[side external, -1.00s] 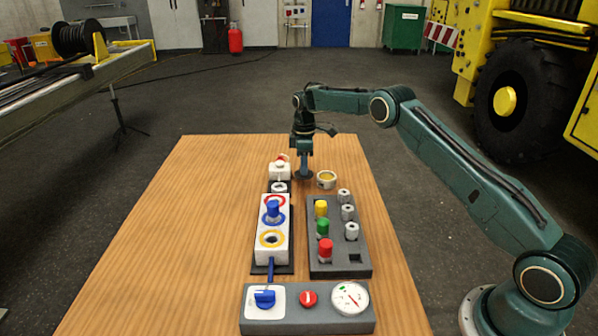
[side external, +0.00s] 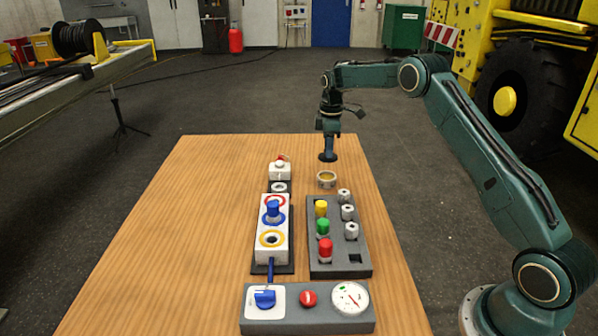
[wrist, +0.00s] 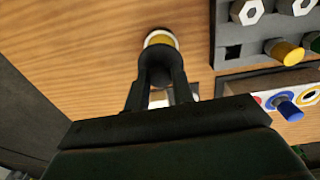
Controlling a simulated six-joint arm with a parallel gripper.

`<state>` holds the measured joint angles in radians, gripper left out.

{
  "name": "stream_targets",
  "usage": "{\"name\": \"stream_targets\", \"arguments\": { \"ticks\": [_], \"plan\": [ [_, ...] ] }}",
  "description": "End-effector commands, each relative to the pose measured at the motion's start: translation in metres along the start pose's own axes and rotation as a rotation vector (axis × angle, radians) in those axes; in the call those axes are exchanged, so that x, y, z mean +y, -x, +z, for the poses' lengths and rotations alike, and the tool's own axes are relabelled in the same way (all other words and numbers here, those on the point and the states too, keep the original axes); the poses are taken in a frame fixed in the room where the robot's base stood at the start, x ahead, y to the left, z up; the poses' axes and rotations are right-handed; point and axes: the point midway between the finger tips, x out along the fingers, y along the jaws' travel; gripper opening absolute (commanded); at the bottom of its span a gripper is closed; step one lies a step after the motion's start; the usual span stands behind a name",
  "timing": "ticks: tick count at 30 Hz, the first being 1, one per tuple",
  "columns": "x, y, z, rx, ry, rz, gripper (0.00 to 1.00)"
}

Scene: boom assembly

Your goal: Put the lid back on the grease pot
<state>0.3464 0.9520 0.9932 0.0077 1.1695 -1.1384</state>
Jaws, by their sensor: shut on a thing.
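The grease pot (side external: 327,180) is a small pale ring-shaped cup with yellow grease inside, standing open on the table behind the dark grey block. My gripper (side external: 329,146) points down and is shut on the dark round lid (side external: 327,157). The lid hangs level above the pot, with a visible gap between them. In the wrist view the lid (wrist: 160,66) sits at the fingertips and covers part of the pot (wrist: 161,38), whose pale rim and yellow grease show beyond it.
The dark grey block (side external: 357,264) with coloured plugs and hex nuts stands in front of the pot. The white block (side external: 282,250) with a blue peg is to the left. A control panel (side external: 325,321) lies at the front. The table's left side is clear.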

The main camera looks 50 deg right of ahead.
Motion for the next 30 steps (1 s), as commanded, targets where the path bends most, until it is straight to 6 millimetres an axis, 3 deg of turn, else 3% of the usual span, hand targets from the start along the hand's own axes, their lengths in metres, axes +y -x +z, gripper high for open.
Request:
{"name": "stream_targets", "arguments": {
  "ticks": [30],
  "plan": [
    [-0.001,-0.048,0.000,0.000,0.000,0.000,0.02]
  ]
}}
